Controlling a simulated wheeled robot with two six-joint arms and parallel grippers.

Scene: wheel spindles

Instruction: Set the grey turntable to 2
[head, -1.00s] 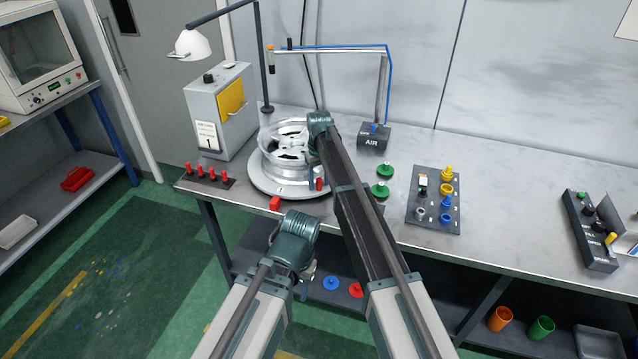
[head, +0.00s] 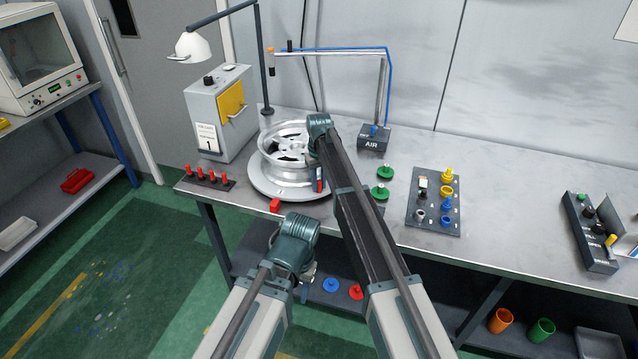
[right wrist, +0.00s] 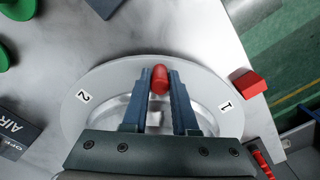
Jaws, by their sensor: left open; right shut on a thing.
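The grey turntable (head: 262,187) is a round disc on the bench with a silver wheel (head: 285,158) on it. In the right wrist view its rim (right wrist: 97,76) carries a label 2 (right wrist: 83,96) at left and a label 1 (right wrist: 225,106) at right, the 1 nearer the red block (right wrist: 249,84). That block also shows at the disc's front edge in the head view (head: 274,204). My right gripper (right wrist: 160,84) is shut on an upright red peg (right wrist: 160,77) at the rim. My left gripper (head: 306,284) is open and empty, low before the bench.
A grey box with a yellow door (head: 230,101) and several red pegs (head: 212,176) stand left. An AIR stand (head: 374,138) is behind; green knobs (head: 383,172) and a spindle board (head: 433,203) are right.

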